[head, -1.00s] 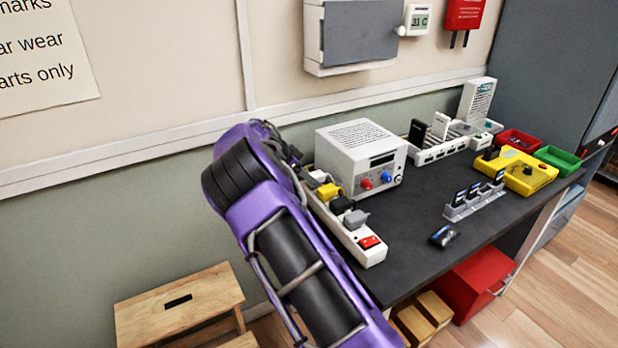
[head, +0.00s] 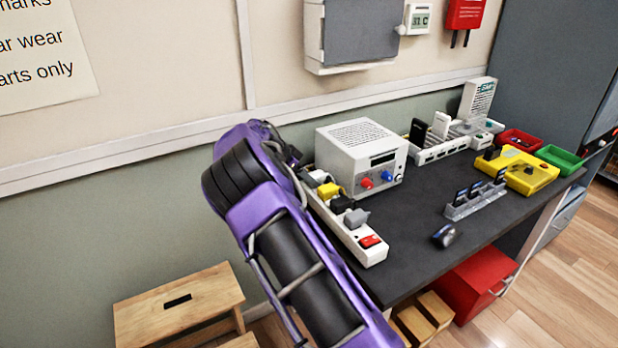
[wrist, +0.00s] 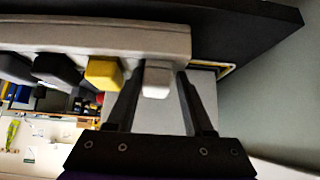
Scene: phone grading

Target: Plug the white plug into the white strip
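The white strip (head: 345,232) lies along the left edge of the dark bench, with a red switch at its near end. In the wrist view the strip (wrist: 130,35) runs across the top. The white plug (wrist: 157,80) is at the strip's face beside a yellow plug (wrist: 103,73); I cannot tell how deeply it is seated. My gripper (wrist: 160,78) is open, its two dark fingers on either side of the white plug with small gaps visible. In the head view the gripper's fingers are hidden behind my purple arm, at the strip's far end.
Black and grey (head: 356,217) plugs also sit in the strip. A white power supply (head: 352,150) stands close behind it. A card rack (head: 475,205) and a dark mouse-like object (head: 444,236) lie farther right. The bench front centre is clear.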

